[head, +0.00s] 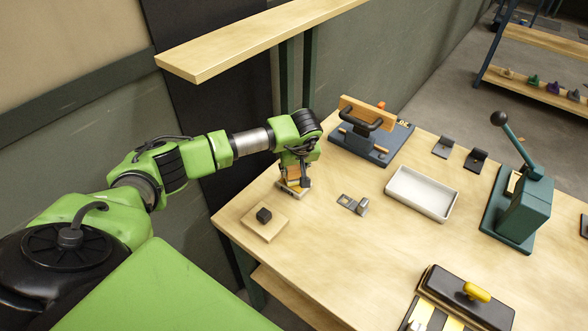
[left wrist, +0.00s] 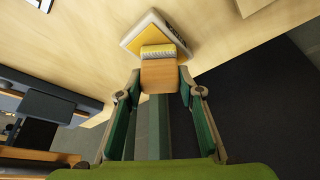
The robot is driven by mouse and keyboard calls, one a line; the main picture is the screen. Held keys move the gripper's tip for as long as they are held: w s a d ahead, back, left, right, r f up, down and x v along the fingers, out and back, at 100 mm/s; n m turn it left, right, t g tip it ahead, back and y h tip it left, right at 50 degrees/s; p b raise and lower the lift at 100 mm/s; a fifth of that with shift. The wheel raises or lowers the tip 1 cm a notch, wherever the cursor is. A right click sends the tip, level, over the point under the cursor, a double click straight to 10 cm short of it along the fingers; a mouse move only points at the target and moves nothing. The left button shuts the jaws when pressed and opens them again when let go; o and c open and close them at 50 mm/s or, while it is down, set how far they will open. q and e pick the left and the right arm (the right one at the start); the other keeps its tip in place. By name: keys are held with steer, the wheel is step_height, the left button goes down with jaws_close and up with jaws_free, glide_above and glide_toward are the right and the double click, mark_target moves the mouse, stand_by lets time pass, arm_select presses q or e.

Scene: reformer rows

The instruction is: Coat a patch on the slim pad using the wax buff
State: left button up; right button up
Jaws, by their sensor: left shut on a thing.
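My left gripper (head: 294,182) is at the left part of the wooden table, pointing down. In the left wrist view my left gripper (left wrist: 158,88) is shut on a wooden block with a pale fuzzy edge, which looks like the wax buff (left wrist: 158,76). Beyond the fuzzy edge lies a flat pale pad with a yellow face and dark marks, which looks like the slim pad (left wrist: 146,32). The buff's edge overlaps the pad in this view; I cannot tell whether they touch. In the head view the gripper covers most of both. My right gripper is not in view.
A wooden board (head: 254,227) with a black block (head: 264,214) lies nearby. A small metal bracket (head: 352,204), a white tray (head: 421,194), a blue-grey fixture (head: 392,147) and a green lever press (head: 520,210) stand to the right. A wooden shelf (head: 260,38) hangs behind the arm.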

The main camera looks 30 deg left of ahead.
mark_target(294, 168)
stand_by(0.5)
arm_select(q)
steer(key=shift+r+p, duration=0.65)
steer(key=shift+r, duration=0.3)
steer(key=shift+r+p, duration=1.45)
steer(key=shift+r, duration=1.1)
